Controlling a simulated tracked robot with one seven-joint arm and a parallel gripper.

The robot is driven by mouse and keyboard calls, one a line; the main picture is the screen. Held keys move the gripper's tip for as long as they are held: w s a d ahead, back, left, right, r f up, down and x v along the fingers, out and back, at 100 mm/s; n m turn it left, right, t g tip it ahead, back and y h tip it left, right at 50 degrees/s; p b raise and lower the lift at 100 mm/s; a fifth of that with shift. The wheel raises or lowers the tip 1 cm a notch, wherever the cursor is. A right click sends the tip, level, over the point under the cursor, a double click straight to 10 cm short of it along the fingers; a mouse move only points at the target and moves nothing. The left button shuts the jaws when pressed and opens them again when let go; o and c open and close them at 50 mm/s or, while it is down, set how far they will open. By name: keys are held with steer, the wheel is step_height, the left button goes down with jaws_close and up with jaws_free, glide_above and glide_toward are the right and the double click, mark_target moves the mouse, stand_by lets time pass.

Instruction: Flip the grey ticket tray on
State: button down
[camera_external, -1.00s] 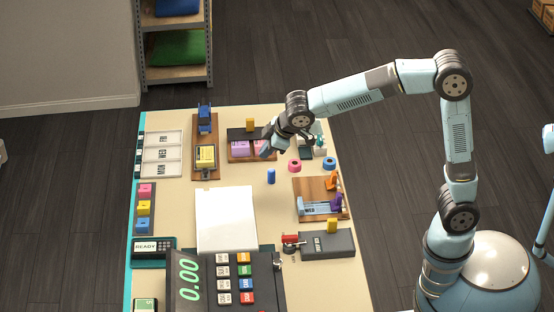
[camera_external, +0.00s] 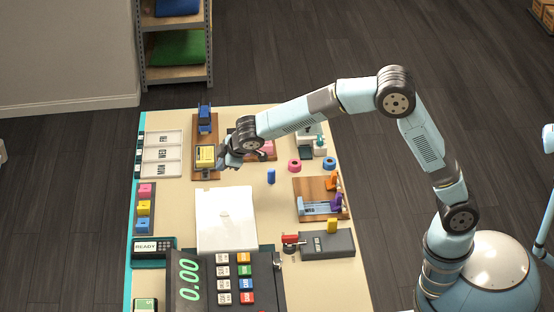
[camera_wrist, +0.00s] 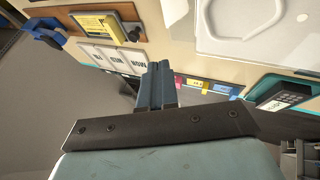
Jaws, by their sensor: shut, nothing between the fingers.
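No part is clearly labelled as the ticket tray. A grey tray (camera_external: 147,222) with pink, yellow and blue blocks lies at the left table edge; in the wrist view it shows partly behind my fingers. A dark grey box (camera_external: 342,244) with a yellow block and a red-topped part stands at the right. I cannot tell which is meant, or see a switch's state. My gripper (camera_external: 228,160) is shut and empty, over the table beside the yellow block (camera_external: 205,156) on a wooden board. Its fingers (camera_wrist: 160,75) are together in the wrist view.
White day-labelled trays (camera_external: 160,154) lie at the far left. A white tray (camera_external: 226,218) lies mid-table, with a cash register (camera_external: 240,275) in front. A READY terminal (camera_external: 153,247) is at left. A small blue peg (camera_external: 271,176) stands right of my gripper.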

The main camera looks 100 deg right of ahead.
mark_target(209, 162)
steer(key=shift+f, duration=0.1)
steer(key=x, duration=1)
steer(key=shift+d, duration=0.1)
steer(key=shift+w+d+f, duration=0.1)
steer(key=shift+w+d, duration=0.05)
steer(key=shift+d, duration=0.95)
steer(key=shift+w+d+f, duration=0.1)
steer(key=shift+w+d, duration=0.05)
steer(key=shift+d, duration=0.55)
steer(key=d, duration=0.7)
steer(key=shift+d, duration=0.4)
